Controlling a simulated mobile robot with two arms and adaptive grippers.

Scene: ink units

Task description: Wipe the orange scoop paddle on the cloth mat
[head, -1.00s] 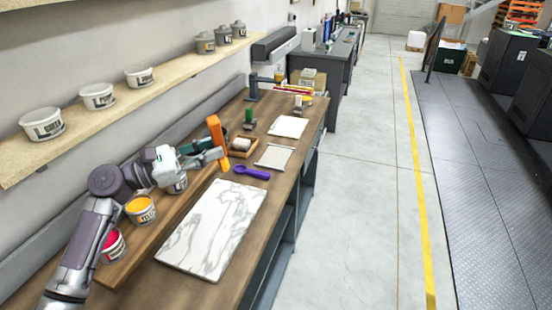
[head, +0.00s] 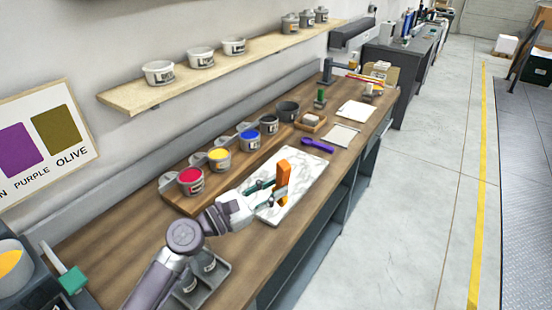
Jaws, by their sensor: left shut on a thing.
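My left gripper (head: 277,190) is shut on the orange scoop paddle (head: 283,176) and holds it roughly upright over the white marbled slab (head: 309,172). I cannot tell whether the paddle's lower end touches the slab. The pale, greyish cloth mat (head: 343,136) lies flat on the bench farther back, beyond the purple scoop (head: 317,145), apart from the paddle. Nothing lies on the mat. My right gripper is out of view.
Pots of red (head: 190,180), yellow (head: 219,158) and blue (head: 249,138) ink stand along a wooden board, left of the slab. A white sheet (head: 356,111) lies behind the mat. A small wooden tray (head: 311,122) sits beside it. A shelf (head: 240,62) hangs above.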

